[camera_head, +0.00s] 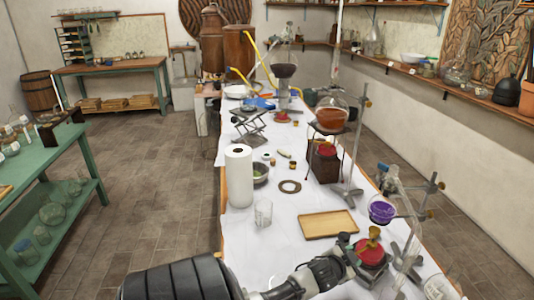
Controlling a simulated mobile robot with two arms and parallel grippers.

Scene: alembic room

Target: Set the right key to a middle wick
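I cannot make out a key or wick height on either. My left arm reaches in from the lower left, and its gripper (353,253) is beside the near unit's left side. Its fingers are too small and overlapped to tell whether they are open or touching it. My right gripper is not in view.
A wooden tray (328,225) lies just behind my gripper. A stand with a purple-filled flask (382,210) rises close on the right. A glass beaker (263,214) and white paper roll (239,176) stand to the left. Bare cloth lies around the tray.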

